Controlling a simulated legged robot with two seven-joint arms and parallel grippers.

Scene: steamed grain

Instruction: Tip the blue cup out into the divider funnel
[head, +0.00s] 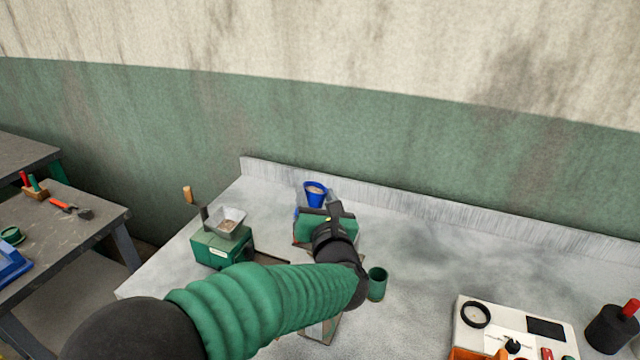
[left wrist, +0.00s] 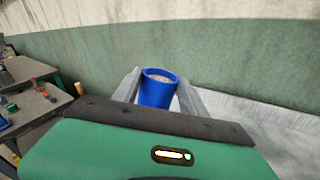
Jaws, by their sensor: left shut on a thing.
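The blue cup (head: 316,196) is near the back ledge of the table in the head view, with pale brownish contents at its mouth. My left gripper (head: 317,204) is shut on it. In the left wrist view the blue cup (left wrist: 157,92) stands roughly upright between the two grey fingers. A grey square funnel (head: 229,219) with brownish material in it sits on a green box (head: 220,249) with a crank, left of the cup. I cannot tell if it is the divider funnel. My arm hides part of the table. My right gripper is not in view.
A green cup (head: 377,284) stands right of my left wrist. A white tray (head: 470,335) with small items and a black container (head: 612,330) are at the right front. A metal piece (head: 318,332) shows partly below my arm. The table's middle right is clear.

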